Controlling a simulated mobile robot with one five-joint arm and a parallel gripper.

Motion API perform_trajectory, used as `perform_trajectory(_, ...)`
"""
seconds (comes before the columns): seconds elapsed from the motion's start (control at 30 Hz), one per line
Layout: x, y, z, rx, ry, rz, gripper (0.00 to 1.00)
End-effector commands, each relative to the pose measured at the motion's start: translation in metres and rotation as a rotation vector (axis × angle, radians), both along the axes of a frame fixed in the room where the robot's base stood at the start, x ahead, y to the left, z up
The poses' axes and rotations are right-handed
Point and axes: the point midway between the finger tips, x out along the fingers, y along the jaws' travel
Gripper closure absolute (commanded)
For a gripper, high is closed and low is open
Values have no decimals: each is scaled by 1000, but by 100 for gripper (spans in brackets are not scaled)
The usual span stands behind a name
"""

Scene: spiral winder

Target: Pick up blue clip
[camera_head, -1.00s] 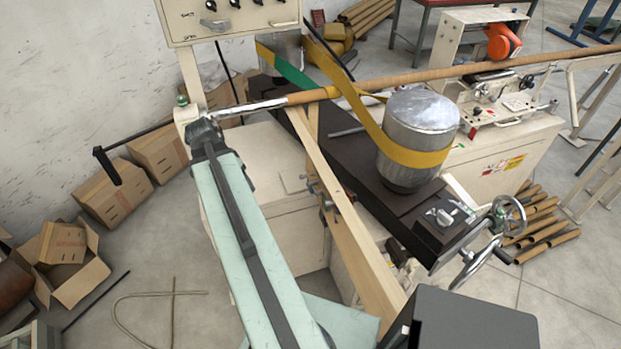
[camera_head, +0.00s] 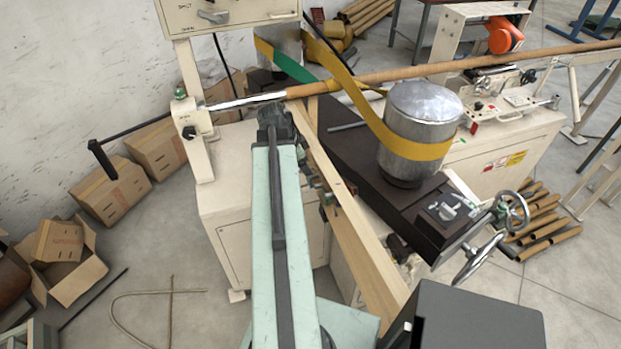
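My gripper (camera_head: 271,112) is at the far end of my pale green arm, just under the long brown tube and left of the upper end of the wooden plank (camera_head: 352,232). It is dark and small, and its fingers cannot be made out. Several small clip-like parts (camera_head: 318,183) sit along the left edge of the plank, to the right of and below my gripper. Their colours are too small to tell apart, so I cannot say which is the blue clip. My arm partly covers that area.
The brown tube (camera_head: 420,72) runs across the winder above my gripper. A yellow belt (camera_head: 352,98) wraps a metal drum (camera_head: 425,112) to the right. A beige cabinet (camera_head: 227,218) stands left of my arm. Cardboard boxes (camera_head: 110,190) lie by the wall.

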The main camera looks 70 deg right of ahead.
Motion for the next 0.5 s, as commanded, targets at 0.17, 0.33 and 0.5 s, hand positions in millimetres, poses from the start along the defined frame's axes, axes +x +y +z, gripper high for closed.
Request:
perform_trajectory(0.17,-7,-10,-37,0,0,-1,36)
perform_trajectory(0.33,-10,-11,-37,0,0,1,36)
perform_trajectory(0.5,-10,-11,-36,0,0,1,53)
